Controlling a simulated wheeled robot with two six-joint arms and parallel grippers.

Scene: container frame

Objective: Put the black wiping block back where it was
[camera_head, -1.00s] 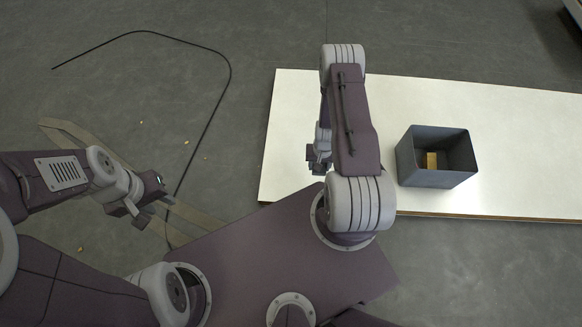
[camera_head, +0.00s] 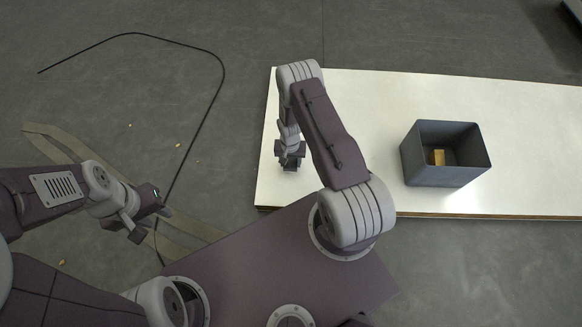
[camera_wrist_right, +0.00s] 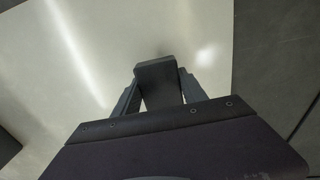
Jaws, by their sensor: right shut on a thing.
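The black wiping block (camera_wrist_right: 158,82) is between the fingers of my right gripper (camera_wrist_right: 158,95) in the right wrist view. That gripper is shut on it, and the block's far end sticks out past the fingertips. In the head view my right gripper (camera_head: 291,162) is over the left end of the white table (camera_head: 370,100), pointing down. The block is hard to make out there, and I cannot tell whether it touches the tabletop. My left gripper (camera_head: 146,222) hangs over the floor at the left, away from the table; its opening is unclear.
A grey open box (camera_head: 430,178) stands on the table to the right of my right arm, with a small yellow-brown block (camera_head: 438,157) inside. The tabletop between arm and box is bare. A black cable (camera_head: 205,125) and a tan strap (camera_head: 60,140) lie on the floor at left.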

